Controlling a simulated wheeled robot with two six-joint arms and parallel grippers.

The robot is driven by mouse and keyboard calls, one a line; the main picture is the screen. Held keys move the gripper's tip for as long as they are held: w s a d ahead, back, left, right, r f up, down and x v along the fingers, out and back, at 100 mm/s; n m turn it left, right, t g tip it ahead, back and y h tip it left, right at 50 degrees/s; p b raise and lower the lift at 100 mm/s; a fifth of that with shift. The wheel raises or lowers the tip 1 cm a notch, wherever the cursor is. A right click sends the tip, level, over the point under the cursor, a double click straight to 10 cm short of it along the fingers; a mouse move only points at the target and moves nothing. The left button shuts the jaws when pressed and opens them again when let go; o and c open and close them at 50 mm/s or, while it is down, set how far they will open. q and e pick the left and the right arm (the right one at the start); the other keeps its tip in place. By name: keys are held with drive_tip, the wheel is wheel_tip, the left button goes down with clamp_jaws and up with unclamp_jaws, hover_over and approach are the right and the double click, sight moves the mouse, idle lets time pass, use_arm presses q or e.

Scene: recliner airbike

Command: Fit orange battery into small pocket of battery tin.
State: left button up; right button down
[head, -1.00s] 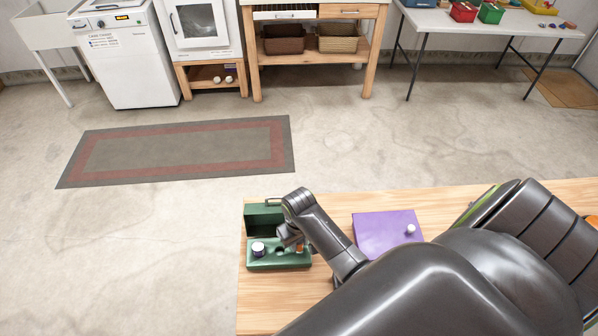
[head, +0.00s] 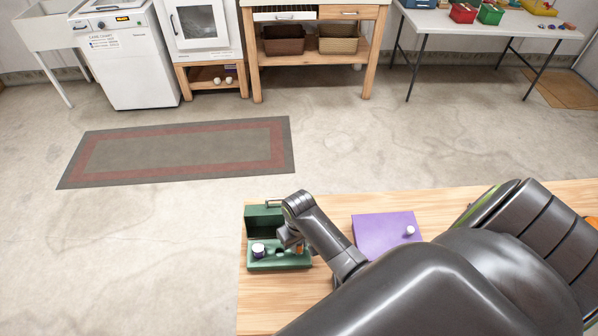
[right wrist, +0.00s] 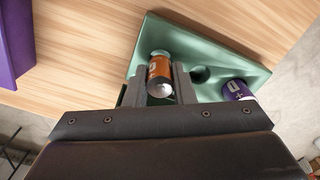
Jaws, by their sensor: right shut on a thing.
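The green battery tin (head: 262,263) stands open at the left end of the wooden table, its raised lid (head: 263,217) at the back. A purple battery (head: 258,250) stands in its left pocket in the head view; it also shows in the right wrist view (right wrist: 236,91). My right gripper (right wrist: 160,82) is shut on the orange battery (right wrist: 159,70), just over the tin. An empty round pocket (right wrist: 200,75) shows between the two batteries. The orange battery's far end is close to another pocket (right wrist: 160,52); whether it has entered cannot be told. My left gripper is out of view.
A purple box or panel with a white knob (head: 375,232) lies on the table (head: 335,212) to the right of the tin. Bare wood lies between them. The tin is near the table's left edge.

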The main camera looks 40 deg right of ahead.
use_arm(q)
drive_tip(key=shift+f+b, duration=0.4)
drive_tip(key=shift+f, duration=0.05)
use_arm(e)
drive_tip(key=shift+f, duration=1.1)
drive_tip(key=c, duration=1.1)
unclamp_jaws()
drive_tip(key=shift+c, duration=0.2)
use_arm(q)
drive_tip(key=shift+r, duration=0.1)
use_arm(e)
drive_tip(key=shift+r, duration=0.15)
